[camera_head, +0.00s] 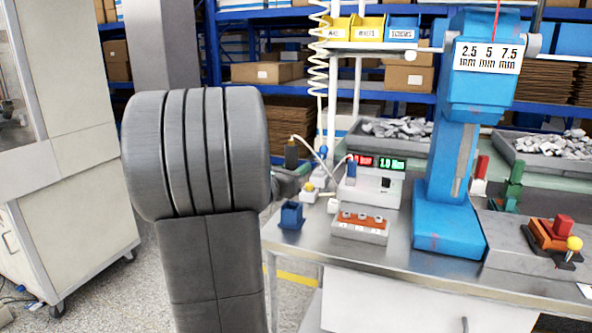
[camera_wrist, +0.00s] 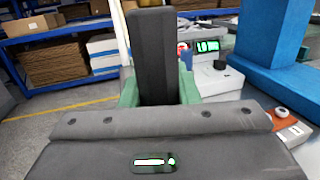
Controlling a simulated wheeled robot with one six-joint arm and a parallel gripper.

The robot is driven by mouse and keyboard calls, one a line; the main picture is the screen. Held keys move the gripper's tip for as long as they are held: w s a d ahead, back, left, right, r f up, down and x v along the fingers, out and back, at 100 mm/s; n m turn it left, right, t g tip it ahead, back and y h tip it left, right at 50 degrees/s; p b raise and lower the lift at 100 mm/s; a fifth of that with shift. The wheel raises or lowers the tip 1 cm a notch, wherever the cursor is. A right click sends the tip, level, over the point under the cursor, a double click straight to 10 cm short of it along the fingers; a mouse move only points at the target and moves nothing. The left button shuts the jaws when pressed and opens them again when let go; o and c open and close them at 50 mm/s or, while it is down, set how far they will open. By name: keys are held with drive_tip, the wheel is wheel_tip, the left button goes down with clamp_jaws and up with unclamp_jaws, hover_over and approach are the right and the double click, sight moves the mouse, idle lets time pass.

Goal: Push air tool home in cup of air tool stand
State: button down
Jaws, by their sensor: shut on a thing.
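My gripper (camera_wrist: 157,95) shows in the wrist view as a dark upright finger above the grey gripper body. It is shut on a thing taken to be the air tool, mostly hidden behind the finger. Pale green parts show on both sides of the finger; I cannot tell whether they belong to the tool, the stand or the gripper. In the head view my thick grey arm hides most of the gripper. A white coiled hose (camera_head: 315,75) hangs down near the bench's left end. I cannot make out the stand's cup or how deep the tool sits in it.
A tester with red and green displays (camera_head: 385,163) stands on the metal bench (camera_head: 345,258). A blue press (camera_head: 447,190) rises to its right. Bins of metal parts are behind.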

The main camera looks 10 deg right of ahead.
sight(296, 203)
drive_tip(key=shift+f+b, duration=3.05)
drive_tip(key=shift+b, duration=0.85)
drive_tip(key=c, duration=1)
unclamp_jaws()
drive_tip(key=v, duration=1.3)
drive_tip(key=shift+s+a, duration=0.25)
drive_tip(key=shift+a, duration=0.05)
drive_tip(key=x, duration=1.4)
drive_tip(key=shift+s, duration=0.1)
drive_tip(key=shift+a+r, duration=0.1)
